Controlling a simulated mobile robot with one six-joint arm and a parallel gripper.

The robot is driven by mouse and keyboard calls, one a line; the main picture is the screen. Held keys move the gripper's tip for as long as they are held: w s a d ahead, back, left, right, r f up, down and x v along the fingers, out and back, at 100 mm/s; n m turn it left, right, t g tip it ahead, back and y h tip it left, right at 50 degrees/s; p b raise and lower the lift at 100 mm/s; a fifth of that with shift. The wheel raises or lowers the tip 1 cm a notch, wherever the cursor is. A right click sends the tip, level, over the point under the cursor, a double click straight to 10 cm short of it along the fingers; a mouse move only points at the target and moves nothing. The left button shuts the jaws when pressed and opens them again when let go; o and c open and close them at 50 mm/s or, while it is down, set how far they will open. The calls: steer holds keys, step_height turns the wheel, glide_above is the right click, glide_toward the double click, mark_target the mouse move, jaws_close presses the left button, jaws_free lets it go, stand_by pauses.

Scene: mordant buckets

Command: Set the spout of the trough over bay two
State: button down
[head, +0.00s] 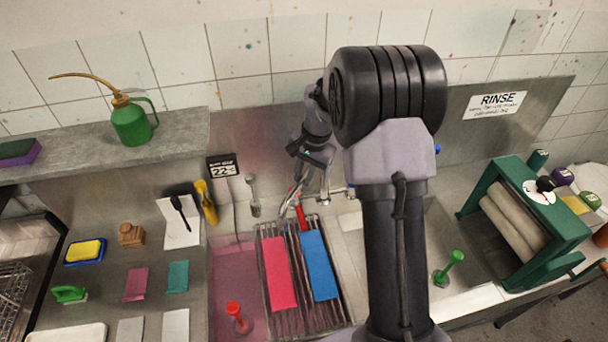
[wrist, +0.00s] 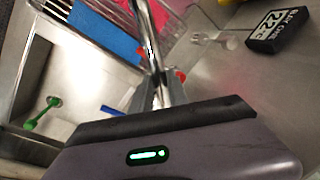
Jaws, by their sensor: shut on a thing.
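My gripper (wrist: 166,82) is shut on the chrome spout (wrist: 147,35), its orange-tipped fingers on either side of the pipe. In the head view my gripper (head: 314,160) is at the back wall, partly behind my own arm. The spout (head: 288,206) points forward, its end near the rack's back edge by the pink and blue slabs. The trough has a left bay with pink liquid (head: 226,272) and a right bay (head: 440,228), mostly behind my arm. No bay numbers are readable. A red lever (head: 301,218) and a blue lever (wrist: 112,110) are near the spout.
A wire rack (head: 292,308) holds the pink slab (head: 279,273) and blue slab (head: 318,265). A red plug (head: 238,317) stands left, a green plug (head: 449,267) right. A green roller press (head: 530,220) stands at the right. A "22" display (head: 222,167) is left of the spout.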

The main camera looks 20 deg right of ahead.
stand_by(0.8)
steer(key=s+d+n+g+p, duration=0.2)
steer(key=s+d+n+p, duration=0.2)
steer(key=d+n+p, duration=0.6)
steer(key=shift+d+n+g+y, duration=0.35)
steer(key=shift+d+n, duration=2.35)
steer(key=shift+d, duration=2.6)
steer(key=c, duration=1.3)
jaws_free()
